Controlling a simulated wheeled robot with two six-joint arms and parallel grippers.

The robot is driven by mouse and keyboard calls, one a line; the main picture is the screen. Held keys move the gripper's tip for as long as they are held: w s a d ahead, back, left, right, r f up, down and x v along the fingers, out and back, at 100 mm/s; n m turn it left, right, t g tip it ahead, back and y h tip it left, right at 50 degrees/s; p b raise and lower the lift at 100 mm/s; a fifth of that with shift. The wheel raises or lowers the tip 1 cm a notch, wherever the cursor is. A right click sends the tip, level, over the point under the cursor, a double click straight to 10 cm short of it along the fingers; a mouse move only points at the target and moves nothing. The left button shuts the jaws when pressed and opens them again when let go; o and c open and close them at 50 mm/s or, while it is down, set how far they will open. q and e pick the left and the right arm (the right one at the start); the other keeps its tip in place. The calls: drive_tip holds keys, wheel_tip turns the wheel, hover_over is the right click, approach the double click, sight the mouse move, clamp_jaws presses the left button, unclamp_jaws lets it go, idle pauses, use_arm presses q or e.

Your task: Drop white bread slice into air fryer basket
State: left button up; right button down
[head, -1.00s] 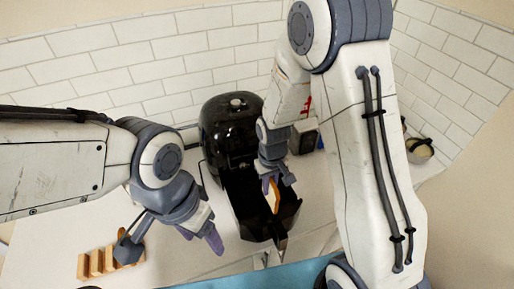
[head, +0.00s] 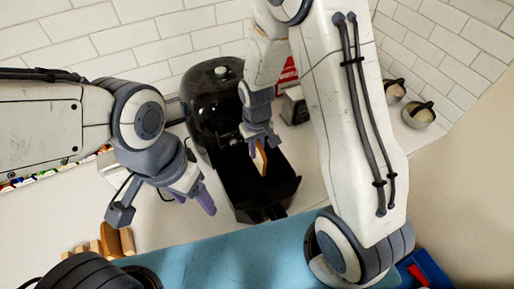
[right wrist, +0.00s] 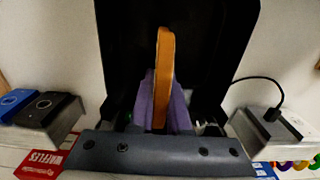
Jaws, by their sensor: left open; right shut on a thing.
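The white bread slice (head: 260,158) has an orange-brown crust and is held upright by my right gripper (head: 256,146). In the right wrist view the slice (right wrist: 163,75) stands edge-on between the purple fingers of the right gripper (right wrist: 161,105). The black air fryer (head: 213,105) stands against the tiled wall with its basket (head: 285,188) pulled out in front. The slice is over the basket's open space; its gap to the basket floor cannot be judged. My left gripper (head: 207,200) is open and empty, left of the basket.
A wooden rack (head: 112,242) with upright slats or slices is at the lower left. A red box (head: 288,72) and a small grey appliance (head: 296,105) stand right of the fryer. Two round pots (head: 418,115) sit at the right wall. A blue surface (head: 235,255) lies in front.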

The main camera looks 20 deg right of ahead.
drive_tip(key=shift+f, duration=0.7)
use_arm(q)
drive_tip(key=shift+f, duration=0.55)
use_arm(e)
drive_tip(key=c, duration=0.8)
unclamp_jaws()
drive_tip(key=shift+r, duration=0.1)
use_arm(q)
wheel_tip(320, 180, down, 2)
drive_tip(key=b, duration=0.3)
drive_tip(key=shift+f, duration=0.25)
use_arm(e)
wheel_tip(320, 180, up, 10)
drive_tip(key=shift+r, duration=0.2)
